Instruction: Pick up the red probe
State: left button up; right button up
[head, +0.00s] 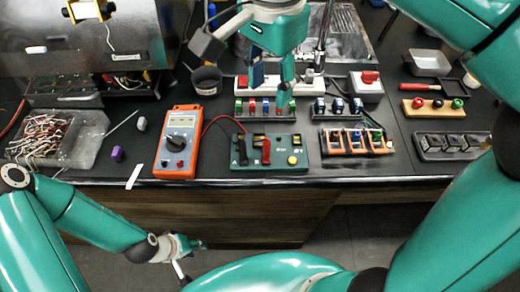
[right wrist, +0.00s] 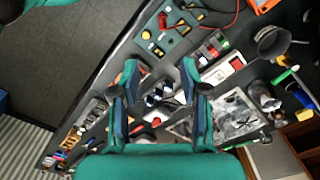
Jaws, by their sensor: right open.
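The red probe (head: 266,150) stands on the green board (head: 290,166), beside a black probe (head: 241,150). In the right wrist view a red piece that looks like the red probe (right wrist: 163,21) shows on the board near the top. My right gripper (head: 272,84) is open and empty, above and behind the board in the head view. Its two fingers (right wrist: 160,82) are spread in the right wrist view, with the probe beyond them. My left gripper (head: 184,258) hangs low in front of the bench, away from the probe; its fingers are too small to judge.
An orange multimeter (head: 178,142) with a red lead stands left of the board. An orange-framed module (head: 354,142) is to its right. A row of coloured blocks (head: 262,110) and a white power strip (head: 310,82) lie behind. A wire tray (head: 58,137) is at left.

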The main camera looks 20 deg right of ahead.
jog(key=f, duration=0.1)
jog(key=b, duration=0.2)
send_near(267, 141)
notch_tip(267, 141, down, 5)
jog(key=shift+f, duration=3.1)
pick_arm(q)
jog(key=shift+w+d+f, duration=0.1)
jog(key=shift+w+f, duration=0.05)
jog(key=shift+f, duration=0.5)
jog(key=shift+w+d+f, duration=0.1)
jog(key=shift+w+f, duration=0.05)
jog(key=shift+f, duration=0.45)
pick_arm(e)
grip_shut()
